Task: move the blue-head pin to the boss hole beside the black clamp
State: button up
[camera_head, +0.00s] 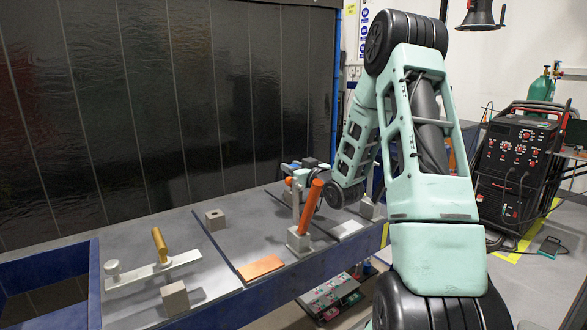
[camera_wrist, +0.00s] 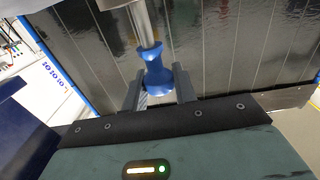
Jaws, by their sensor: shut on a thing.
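The blue-head pin (camera_wrist: 156,68) shows in the wrist view, its blue waisted head between my two grey fingers. My gripper (camera_wrist: 160,84) is shut on that head. The pin's bare metal shaft (camera_wrist: 148,27) points away toward the top of the view, where a grey piece lies at the edge; I cannot tell whether the shaft is inside it. In the head view my gripper is partly hidden behind an orange handle (camera_head: 311,206) and my wrist. I cannot make out the black clamp. Grey boss blocks with holes stand on the table, one at the middle left (camera_head: 215,219).
A gold-handled bar fixture (camera_head: 151,268) stands at the left, with a grey block (camera_head: 175,299) in front. An orange plate (camera_head: 260,268) lies near the table's front edge. A dark curtain (camera_head: 190,110) hangs behind the table (camera_head: 150,235).

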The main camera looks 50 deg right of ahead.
jog(key=shift+f+b, duration=0.75)
jog(key=shift+f, duration=0.1)
jog(key=o, duration=1)
jog(key=shift+o, duration=0.2)
jog(key=shift+s, duration=0.1)
